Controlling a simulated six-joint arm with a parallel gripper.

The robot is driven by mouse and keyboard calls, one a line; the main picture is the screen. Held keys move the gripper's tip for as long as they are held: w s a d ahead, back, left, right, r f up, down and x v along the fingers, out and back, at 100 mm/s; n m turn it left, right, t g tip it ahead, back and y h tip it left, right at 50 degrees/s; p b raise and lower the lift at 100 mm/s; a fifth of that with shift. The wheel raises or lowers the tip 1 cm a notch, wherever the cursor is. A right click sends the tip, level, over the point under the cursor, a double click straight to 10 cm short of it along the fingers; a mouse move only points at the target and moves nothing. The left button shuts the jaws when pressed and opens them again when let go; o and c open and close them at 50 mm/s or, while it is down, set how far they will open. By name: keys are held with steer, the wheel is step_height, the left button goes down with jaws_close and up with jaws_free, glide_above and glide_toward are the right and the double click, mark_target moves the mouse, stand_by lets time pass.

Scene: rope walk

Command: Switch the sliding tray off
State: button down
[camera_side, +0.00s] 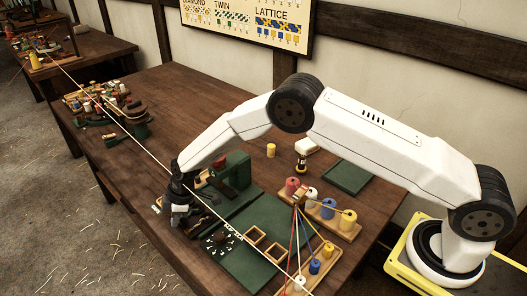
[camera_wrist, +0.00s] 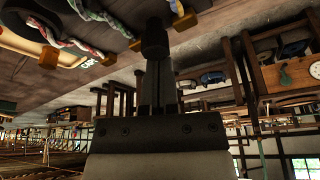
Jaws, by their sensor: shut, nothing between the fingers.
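My gripper (camera_side: 180,218) is low at the front left of the green work area, beside a dark green block-like machine (camera_side: 232,172). In the wrist view the two fingers (camera_wrist: 158,85) are together with nothing between them. A dark rounded knob-like shape (camera_wrist: 154,40) shows at their tips; I cannot tell whether they touch it. A green board (camera_side: 255,225) on the table carries small wooden square frames (camera_side: 256,237) and a patch of speckled pieces (camera_side: 222,243). I cannot tell which part is the sliding tray, or see its switch clearly.
A taut pale rope (camera_side: 130,138) crosses the table diagonally, close to my gripper. Wooden racks with coloured spools (camera_side: 328,208) stand at the right, strands running from them. A dark green flat tray (camera_side: 346,177) lies behind.

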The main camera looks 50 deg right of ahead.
mark_target(191, 217)
steer(key=d, duration=0.6)
steer(key=shift+d, duration=0.4)
steer(key=shift+w+a, duration=0.1)
steer(key=shift+a, duration=0.1)
steer(key=shift+w+a, duration=0.4)
steer(key=shift+a, duration=0.45)
steer(key=shift+w+a, duration=0.4)
steer(key=shift+a, duration=0.4)
steer(key=v, duration=1)
steer(key=shift+d, duration=0.15)
